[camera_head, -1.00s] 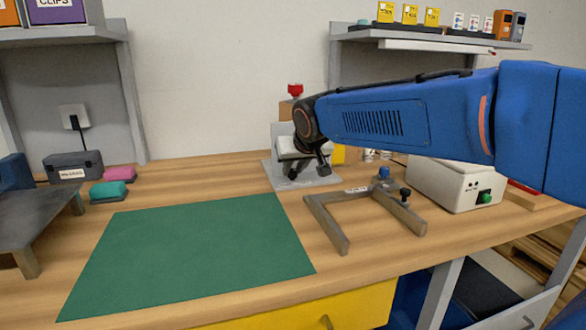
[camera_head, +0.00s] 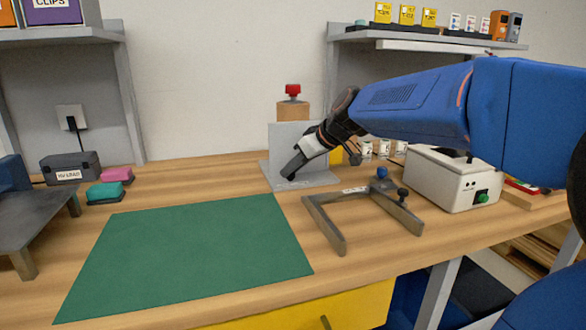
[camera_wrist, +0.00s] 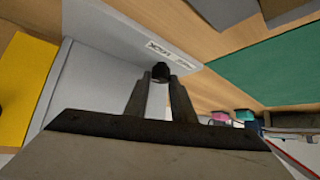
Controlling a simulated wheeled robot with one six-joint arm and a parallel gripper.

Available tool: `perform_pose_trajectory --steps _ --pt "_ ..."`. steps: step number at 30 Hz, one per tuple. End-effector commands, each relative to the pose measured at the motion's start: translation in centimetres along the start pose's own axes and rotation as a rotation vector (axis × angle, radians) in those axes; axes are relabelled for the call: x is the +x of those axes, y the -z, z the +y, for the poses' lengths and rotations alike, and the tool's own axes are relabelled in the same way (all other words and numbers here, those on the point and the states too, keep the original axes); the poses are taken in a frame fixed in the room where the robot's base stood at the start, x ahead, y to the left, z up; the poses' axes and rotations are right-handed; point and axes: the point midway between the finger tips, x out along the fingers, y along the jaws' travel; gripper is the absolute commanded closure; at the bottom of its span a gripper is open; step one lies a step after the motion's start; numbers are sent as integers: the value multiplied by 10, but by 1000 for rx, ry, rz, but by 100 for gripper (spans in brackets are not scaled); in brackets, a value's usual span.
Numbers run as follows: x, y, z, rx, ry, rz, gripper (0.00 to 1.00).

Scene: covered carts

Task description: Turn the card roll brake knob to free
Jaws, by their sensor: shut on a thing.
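A small black knob (camera_wrist: 161,71) sits at the fingertips of my gripper (camera_wrist: 160,84) in the wrist view, and the jaws are shut on it. A white label (camera_wrist: 173,54) with dark lettering lies right beside the knob on a grey plate (camera_wrist: 110,35). In the head view my gripper (camera_head: 291,172) slants down to the left in front of an upright grey plate (camera_head: 284,137) on a flat grey base (camera_head: 318,180). There the fingers hide the knob. I cannot tell which way the knob points.
A dark metal frame (camera_head: 325,224) with knobs is front right, and a white box (camera_head: 450,178) with a green knob is farther right. A green mat (camera_head: 190,255) lies clear at the left front.

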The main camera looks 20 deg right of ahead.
Motion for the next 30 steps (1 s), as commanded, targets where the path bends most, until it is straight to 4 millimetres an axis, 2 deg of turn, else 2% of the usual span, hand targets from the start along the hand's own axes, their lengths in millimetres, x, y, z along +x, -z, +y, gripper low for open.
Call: perform_pose_trajectory --steps 18,30 --pt "2 0 7 -334 338 -3 100" --pt "2 0 8 -433 435 -4 100"
